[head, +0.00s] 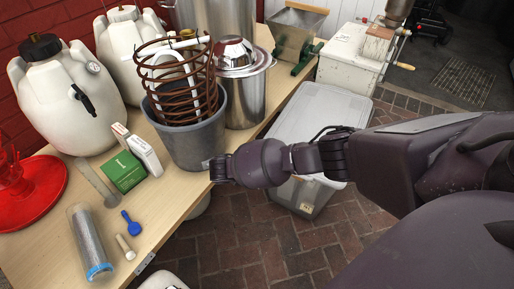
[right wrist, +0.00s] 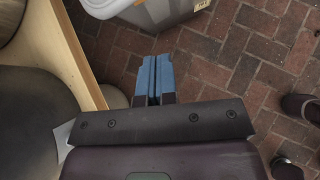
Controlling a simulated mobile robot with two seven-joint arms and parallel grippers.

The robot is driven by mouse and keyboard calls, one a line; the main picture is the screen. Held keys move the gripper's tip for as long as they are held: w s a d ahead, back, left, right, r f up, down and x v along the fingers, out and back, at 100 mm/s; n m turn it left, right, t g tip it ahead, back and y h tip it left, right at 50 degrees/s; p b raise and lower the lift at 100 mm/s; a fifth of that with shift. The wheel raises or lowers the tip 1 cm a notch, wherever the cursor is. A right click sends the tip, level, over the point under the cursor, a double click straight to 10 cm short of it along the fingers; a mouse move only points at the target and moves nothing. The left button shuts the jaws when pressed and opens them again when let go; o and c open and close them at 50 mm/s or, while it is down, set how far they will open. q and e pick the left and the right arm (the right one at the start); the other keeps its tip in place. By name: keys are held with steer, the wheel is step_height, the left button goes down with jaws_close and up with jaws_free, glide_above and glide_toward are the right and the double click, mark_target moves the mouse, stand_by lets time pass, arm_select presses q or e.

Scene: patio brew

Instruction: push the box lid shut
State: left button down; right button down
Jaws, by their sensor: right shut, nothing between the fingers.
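A pale grey, translucent plastic box (head: 309,197) stands on the brick floor beside the table. Its light grey lid (head: 312,105) lies over the top; I cannot tell whether it is fully seated. My right arm crosses in front and hides part of the box and lid. My right gripper (head: 214,168) is at the table's front edge, left of the box, shut and empty. In the right wrist view its blue fingers (right wrist: 152,80) are together over the floor, and the box's lower part (right wrist: 165,12) shows at the top. My left gripper is out of view.
The wooden table (head: 165,215) carries a grey bucket (head: 195,140) with a copper coil (head: 182,85), a steel pot (head: 243,95), a small green box (head: 123,172) and white jugs (head: 65,105). A white cabinet (head: 345,60) stands behind the box. Bricks in front are clear.

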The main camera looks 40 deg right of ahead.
steer(key=shift+f, duration=0.1)
